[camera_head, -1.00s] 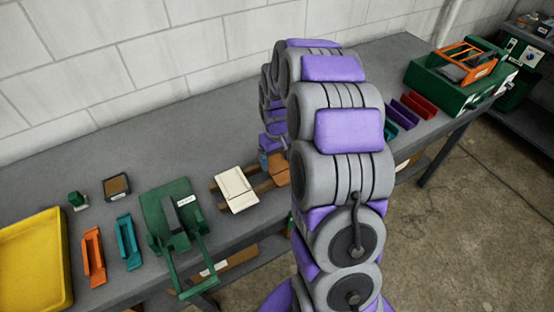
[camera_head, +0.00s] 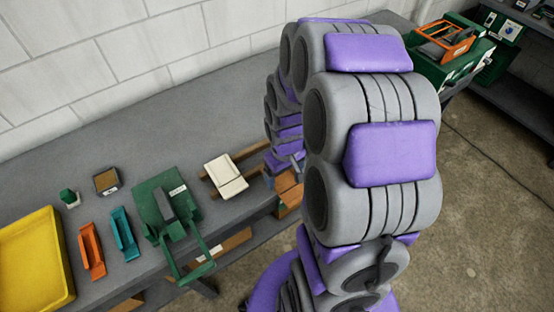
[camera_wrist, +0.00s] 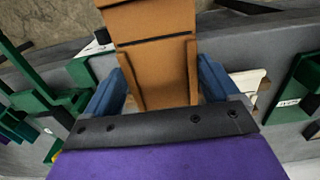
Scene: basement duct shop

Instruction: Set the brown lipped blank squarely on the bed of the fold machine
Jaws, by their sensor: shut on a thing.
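The brown lipped blank (camera_wrist: 155,50) is between the blue fingers of my gripper (camera_wrist: 160,84) in the wrist view, with raised lips along its sides. My gripper is shut on it. In the head view the blank (camera_head: 288,192) shows partly behind my arm, near the bench's front edge and right of a cream blank. Two green machines could be the fold machine; I cannot tell which. One with a U-shaped handle (camera_head: 165,215) stands left of the cream blank. The other, with an orange frame (camera_head: 447,62), stands at the far right.
The cream blank (camera_head: 226,175) lies on brown rails (camera_head: 248,153). A yellow tray (camera_head: 35,265), an orange channel (camera_head: 91,251) and a teal channel (camera_head: 124,234) lie on the left of the grey bench. The bench's back middle is clear. My arm hides its right part.

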